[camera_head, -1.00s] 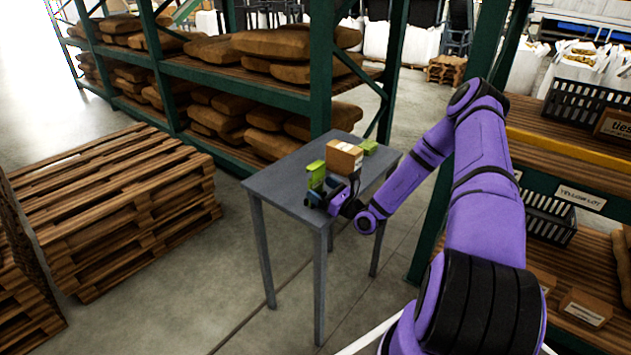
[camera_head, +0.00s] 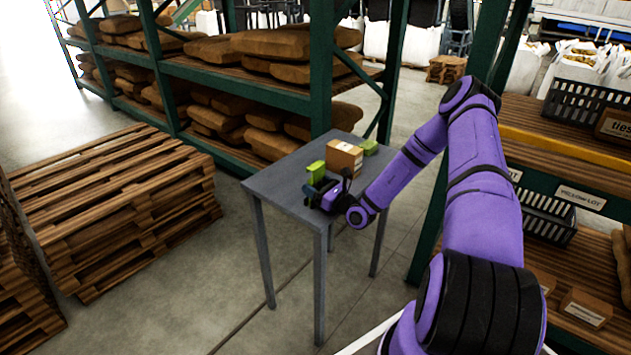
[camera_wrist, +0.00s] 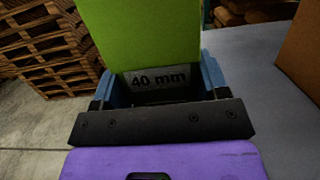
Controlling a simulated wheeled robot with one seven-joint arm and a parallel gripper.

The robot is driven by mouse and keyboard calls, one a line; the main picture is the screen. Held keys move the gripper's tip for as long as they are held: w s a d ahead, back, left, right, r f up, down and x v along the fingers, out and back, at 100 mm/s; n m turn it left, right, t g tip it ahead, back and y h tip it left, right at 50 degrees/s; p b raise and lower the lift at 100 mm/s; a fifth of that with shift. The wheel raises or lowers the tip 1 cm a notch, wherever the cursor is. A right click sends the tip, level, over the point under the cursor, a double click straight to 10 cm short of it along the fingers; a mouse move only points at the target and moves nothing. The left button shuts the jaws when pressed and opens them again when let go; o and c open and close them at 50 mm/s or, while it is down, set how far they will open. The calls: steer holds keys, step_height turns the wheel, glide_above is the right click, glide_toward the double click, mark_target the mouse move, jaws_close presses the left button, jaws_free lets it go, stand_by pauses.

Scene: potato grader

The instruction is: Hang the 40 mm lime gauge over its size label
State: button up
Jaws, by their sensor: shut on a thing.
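The gauge's underside is hidden. I cannot make out a size label.
Stacked pallets (camera_head: 120,200) stand left of the table. A green rack with sacks (camera_head: 255,75) is behind it.

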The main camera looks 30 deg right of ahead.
mark_target(320, 174)
steer(key=shift+r, duration=2.5)
steer(key=shift+s, duration=0.1)
steer(key=r+v, duration=0.2)
steer(key=v, duration=0.9)
steer(key=shift+s+d, duration=0.15)
steer(key=shift+s, duration=0.3)
